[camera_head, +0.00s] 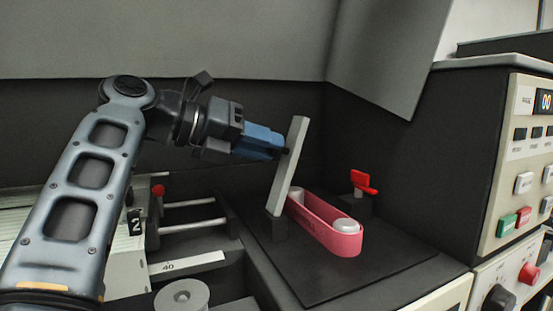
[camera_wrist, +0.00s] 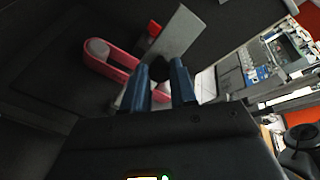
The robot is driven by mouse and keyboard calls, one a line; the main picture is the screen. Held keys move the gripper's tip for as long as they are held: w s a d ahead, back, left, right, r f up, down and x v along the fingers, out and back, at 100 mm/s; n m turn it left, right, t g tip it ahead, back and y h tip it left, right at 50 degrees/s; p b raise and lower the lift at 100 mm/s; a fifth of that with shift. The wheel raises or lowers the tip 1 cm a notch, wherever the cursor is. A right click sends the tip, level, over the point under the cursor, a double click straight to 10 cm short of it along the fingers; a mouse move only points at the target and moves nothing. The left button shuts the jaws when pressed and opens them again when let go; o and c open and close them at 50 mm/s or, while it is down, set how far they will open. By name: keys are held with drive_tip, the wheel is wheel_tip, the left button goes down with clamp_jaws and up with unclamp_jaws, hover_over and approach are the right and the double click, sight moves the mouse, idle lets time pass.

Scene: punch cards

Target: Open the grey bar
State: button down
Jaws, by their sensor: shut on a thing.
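The grey bar (camera_head: 291,160) stands nearly upright, leaning a little right at its top, on the dark plate left of the pink belt. In the wrist view the bar (camera_wrist: 178,38) shows as a pale slab just beyond my fingertips. My gripper (camera_head: 283,149) comes in from the left with blue fingers touching the bar's upper half. In the wrist view my gripper (camera_wrist: 160,76) has a dark piece between its fingers, seemingly a knob on the bar. The exact grip is partly hidden.
A pink belt (camera_head: 325,228) around light rollers lies right of the bar's foot. A red lever (camera_head: 363,182) stands behind it. A button panel (camera_head: 520,165) rises at right. Rails (camera_head: 195,203) and a card stack (camera_head: 125,265) are at left. The dark plate (camera_head: 385,262) is clear at front right.

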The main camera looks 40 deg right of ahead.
drive_tip(key=shift+w+a+f+h+b, duration=0.1)
drive_tip(key=shift+w+a+h+b, duration=0.05)
drive_tip(key=shift+a+h+b, duration=0.2)
drive_tip(key=shift+w+a+f+h+b, duration=0.1)
drive_tip(key=shift+a+h+b, duration=0.15)
drive_tip(key=shift+a+h, duration=0.2)
drive_tip(key=c, duration=0.9)
unclamp_jaws()
drive_tip(key=v, duration=0.7)
drive_tip(key=shift+w+a, duration=0.2)
drive_tip(key=shift+a, duration=0.2)
